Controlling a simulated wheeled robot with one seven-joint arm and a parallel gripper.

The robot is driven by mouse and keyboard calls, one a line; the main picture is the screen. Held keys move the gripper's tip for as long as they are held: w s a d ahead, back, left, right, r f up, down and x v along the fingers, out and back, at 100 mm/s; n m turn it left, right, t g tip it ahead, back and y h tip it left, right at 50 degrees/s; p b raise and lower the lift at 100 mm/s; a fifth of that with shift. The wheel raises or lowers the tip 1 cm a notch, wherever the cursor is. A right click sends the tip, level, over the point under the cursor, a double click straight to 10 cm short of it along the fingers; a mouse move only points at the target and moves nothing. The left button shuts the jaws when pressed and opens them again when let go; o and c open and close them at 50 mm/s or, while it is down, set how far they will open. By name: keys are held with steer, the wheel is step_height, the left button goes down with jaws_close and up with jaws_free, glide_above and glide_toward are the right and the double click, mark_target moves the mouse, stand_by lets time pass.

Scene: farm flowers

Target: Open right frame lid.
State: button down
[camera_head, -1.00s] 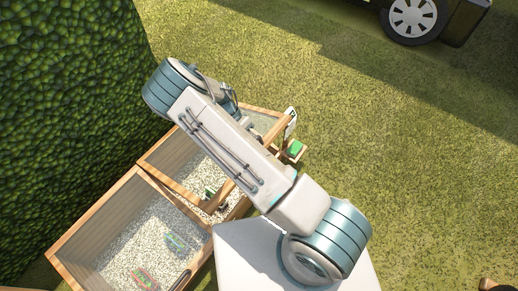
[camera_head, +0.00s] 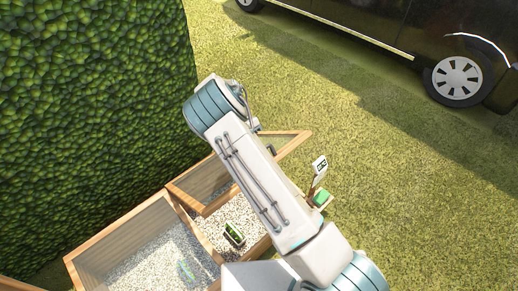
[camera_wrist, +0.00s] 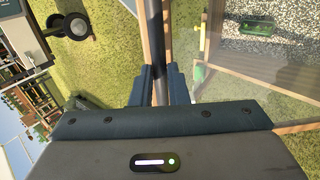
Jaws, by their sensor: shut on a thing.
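The right frame (camera_head: 262,246) is a wooden box with pale gravel inside, partly hidden by my arm in the head view. Its lid (camera_head: 290,150) is a wood-edged clear panel, tilted up from the box, with gravel showing below. My gripper (camera_wrist: 162,76) is shut on this handle, with a finger on each side. The gripper's fingers are hidden behind my arm in the head view.
The left frame (camera_head: 82,264) stands beside it, with gravel inside. A hedge (camera_head: 90,110) rises at left; a dark car (camera_head: 400,35) is beyond open grass.

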steer(key=shift+a+f, duration=0.3)
steer(key=shift+a, duration=0.15)
steer(key=c, duration=1.6)
jaws_free()
steer(key=shift+c, duration=0.2)
steer(key=shift+o, duration=1.2)
steer(key=shift+w+a+f, duration=0.15)
steer(key=shift+d, duration=0.35)
steer(key=v, duration=1.4)
steer(key=shift+d, duration=0.1)
